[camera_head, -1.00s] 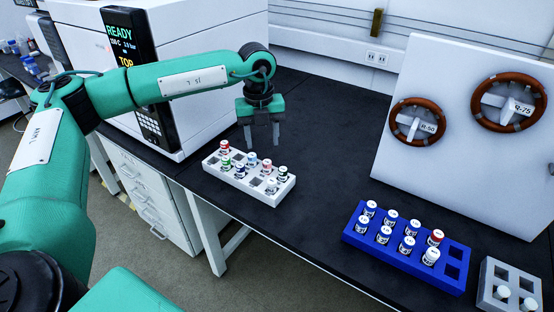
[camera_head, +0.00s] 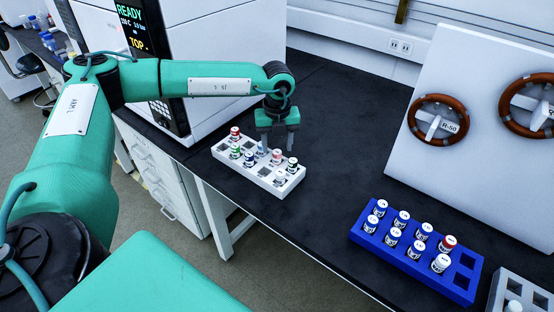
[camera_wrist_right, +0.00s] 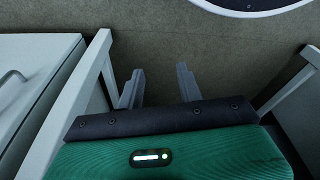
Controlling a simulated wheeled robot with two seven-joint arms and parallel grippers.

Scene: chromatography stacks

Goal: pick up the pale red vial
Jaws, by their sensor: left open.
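The pale red vial (camera_head: 277,155) stands upright in the white rack (camera_head: 229,160), its cap showing toward the rack's back right side. My left gripper (camera_head: 277,147) points down over the rack, its two fingers apart. In the head view the fingertips come down on either side of the pale red cap. I cannot tell how deep they reach around it, and nothing is gripped. My right gripper (camera_wrist_right: 159,80) shows in the right wrist view with its fingers apart and empty, above the floor.
A red-capped vial (camera_head: 235,133), a green-capped one (camera_head: 234,150) and a black-capped one (camera_head: 292,163) share the white rack. A blue rack (camera_head: 365,243) of vials stands at the right. A panel with brown-rimmed wheels (camera_head: 438,119) stands behind it. Black bench lies clear between the racks.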

